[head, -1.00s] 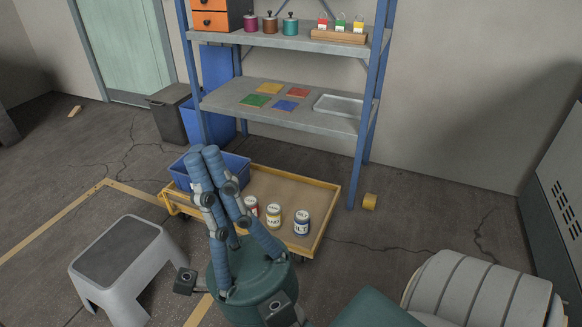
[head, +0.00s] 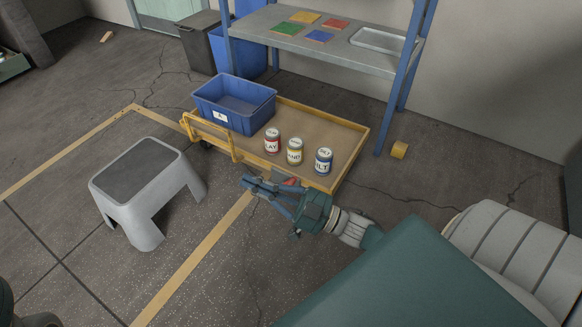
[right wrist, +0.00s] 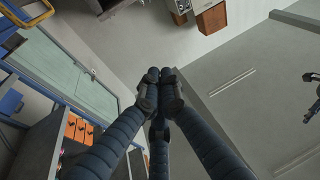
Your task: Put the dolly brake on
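The dolly (head: 336,152) is a low yellow-framed cart with a brown deck, standing in front of the shelf. A small red part (head: 290,181) shows at its near edge, beside my right gripper; it may be the brake pedal, but my gripper partly hides it and I cannot tell its position. My right gripper (head: 248,184) is low in front of the dolly's near side, its fingers pointing left. In the right wrist view its fingertips (right wrist: 160,76) meet with nothing visible between them. I cannot tell whether it touches the dolly. My left gripper is not in view.
The dolly carries a blue bin (head: 219,117) and three labelled cans (head: 294,151). A grey step stool (head: 138,178) stands left of my gripper. The shelf (head: 345,58) rises behind the dolly. Floor between stool and dolly is clear.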

